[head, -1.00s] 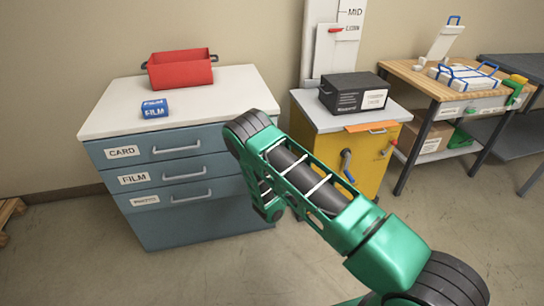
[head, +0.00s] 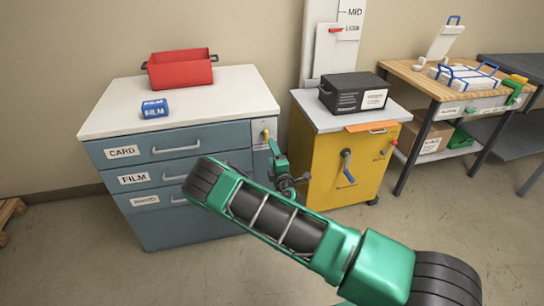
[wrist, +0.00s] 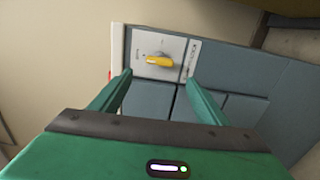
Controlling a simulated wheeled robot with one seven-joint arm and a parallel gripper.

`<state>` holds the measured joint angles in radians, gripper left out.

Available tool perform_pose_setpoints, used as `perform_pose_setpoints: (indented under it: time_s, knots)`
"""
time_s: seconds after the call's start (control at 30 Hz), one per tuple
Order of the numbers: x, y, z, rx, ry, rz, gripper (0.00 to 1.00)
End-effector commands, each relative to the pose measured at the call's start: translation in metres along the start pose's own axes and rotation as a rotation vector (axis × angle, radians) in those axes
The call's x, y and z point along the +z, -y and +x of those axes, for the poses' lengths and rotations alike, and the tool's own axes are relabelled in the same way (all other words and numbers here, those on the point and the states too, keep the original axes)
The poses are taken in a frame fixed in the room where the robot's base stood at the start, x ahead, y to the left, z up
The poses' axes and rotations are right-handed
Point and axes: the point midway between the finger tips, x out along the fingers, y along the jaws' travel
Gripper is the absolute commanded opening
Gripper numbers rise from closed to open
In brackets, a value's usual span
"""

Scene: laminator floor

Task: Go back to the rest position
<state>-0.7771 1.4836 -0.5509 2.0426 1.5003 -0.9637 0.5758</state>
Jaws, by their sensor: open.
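My gripper (wrist: 158,77) is open in the wrist view, its two green fingers apart with nothing between them. Beyond the fingertips is a yellow knob (wrist: 158,60) on a pale panel of the blue cabinet. The knob (head: 266,134) also shows in the head view at the cabinet's upper right front. There, my gripper (head: 272,146) is small and partly hidden, just in front of that panel. My green arm reaches across the lower middle. I cannot tell whether the fingers touch the panel; the knob appears clear of them.
The blue cabinet (head: 200,228) carries a red bin (head: 180,72) and a blue film box (head: 154,108). A yellow cabinet (head: 335,175) with a black box (head: 353,94) stands close to my gripper's right. Open floor (head: 450,215) lies at the right front.

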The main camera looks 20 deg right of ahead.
Motion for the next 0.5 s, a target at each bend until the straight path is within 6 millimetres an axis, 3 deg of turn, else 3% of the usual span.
perform_pose_setpoints:
  time_s: [0.37, 0.5]
  knots:
    - [0.001, -0.001, 0.000, 0.001, 0.003, 0.001, 0.69]
    - [0.022, -0.019, 0.004, 0.026, 0.069, 0.039, 0.69]
